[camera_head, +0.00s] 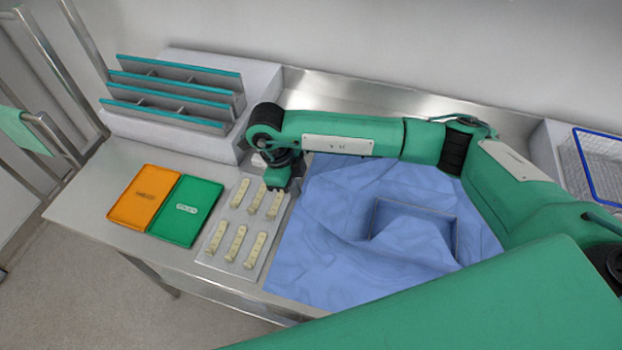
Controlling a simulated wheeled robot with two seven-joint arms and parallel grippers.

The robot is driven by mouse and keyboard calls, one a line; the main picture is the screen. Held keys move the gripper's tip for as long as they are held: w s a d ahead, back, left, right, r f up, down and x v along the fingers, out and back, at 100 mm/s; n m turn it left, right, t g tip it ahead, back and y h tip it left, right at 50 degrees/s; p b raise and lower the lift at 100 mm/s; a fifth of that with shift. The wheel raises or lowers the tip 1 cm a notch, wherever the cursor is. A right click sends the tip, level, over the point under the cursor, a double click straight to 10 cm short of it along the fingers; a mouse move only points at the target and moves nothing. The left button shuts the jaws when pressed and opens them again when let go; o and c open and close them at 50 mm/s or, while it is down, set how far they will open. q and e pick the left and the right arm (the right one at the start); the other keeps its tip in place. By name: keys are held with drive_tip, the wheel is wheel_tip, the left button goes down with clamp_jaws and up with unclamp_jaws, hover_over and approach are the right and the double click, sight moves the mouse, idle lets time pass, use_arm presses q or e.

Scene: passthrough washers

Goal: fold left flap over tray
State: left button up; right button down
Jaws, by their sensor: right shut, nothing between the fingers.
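The blue wrap sheet (330,255) lies rumpled on the steel table. A rectangular tray (413,208) shows in its right half by its thin dark rim; blue cloth covers its near left part, and its inside looks blue. I cannot tell the left flap apart from the rest of the wrap. My right arm reaches across the back of the wrap from the right. My right gripper (277,190) is shut and empty, pointing down beside the wrap's left edge, over the far right of the strip plate. My left gripper is not in view.
A pale plate (222,262) holds several cream strips left of the wrap. A divided rack (175,95) stands at the back left, a blue-rimmed wire basket (590,165) at far right.

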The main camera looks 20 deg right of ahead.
drive_tip(key=shift+s+d+r+p, duration=0.15)
drive_tip(key=shift+s+d, duration=0.2)
drive_tip(key=shift+d, duration=0.15)
drive_tip(key=shift+s+d+r+p, duration=0.15)
drive_tip(key=shift+s+d, duration=0.15)
drive_tip(key=shift+d, duration=0.2)
drive_tip(key=shift+s+d+r+p, duration=0.1)
drive_tip(key=shift+s+d+r, duration=0.1)
drive_tip(key=shift+s+d, duration=0.5)
drive_tip(key=shift+s+d+r+p, duration=0.15)
drive_tip(key=shift+s+d+r, duration=0.2)
drive_tip(key=shift+d, duration=0.6)
drive_tip(key=shift+s+d+r+p, duration=0.1)
drive_tip(key=shift+s+d, duration=0.5)
drive_tip(key=shift+d, duration=0.2)
drive_tip(key=shift+s+d+r, duration=0.15)
drive_tip(key=shift+s+d, duration=0.3)
drive_tip(key=shift+d, duration=0.15)
drive_tip(key=shift+s+d+r, duration=0.15)
drive_tip(key=shift+s+d, duration=0.25)
drive_tip(key=shift+d, duration=0.15)
drive_tip(key=shift+s+d+r, duration=0.1)
drive_tip(key=shift+s+d, duration=0.35)
drive_tip(key=shift+d, duration=0.35)
drive_tip(key=s+p+v, duration=0.1)
drive_tip(key=v, duration=0.5)
drive_tip(key=shift+w+r+p, duration=0.35)
drive_tip(key=shift+w+p, duration=0.05)
drive_tip(key=shift+w, duration=0.05)
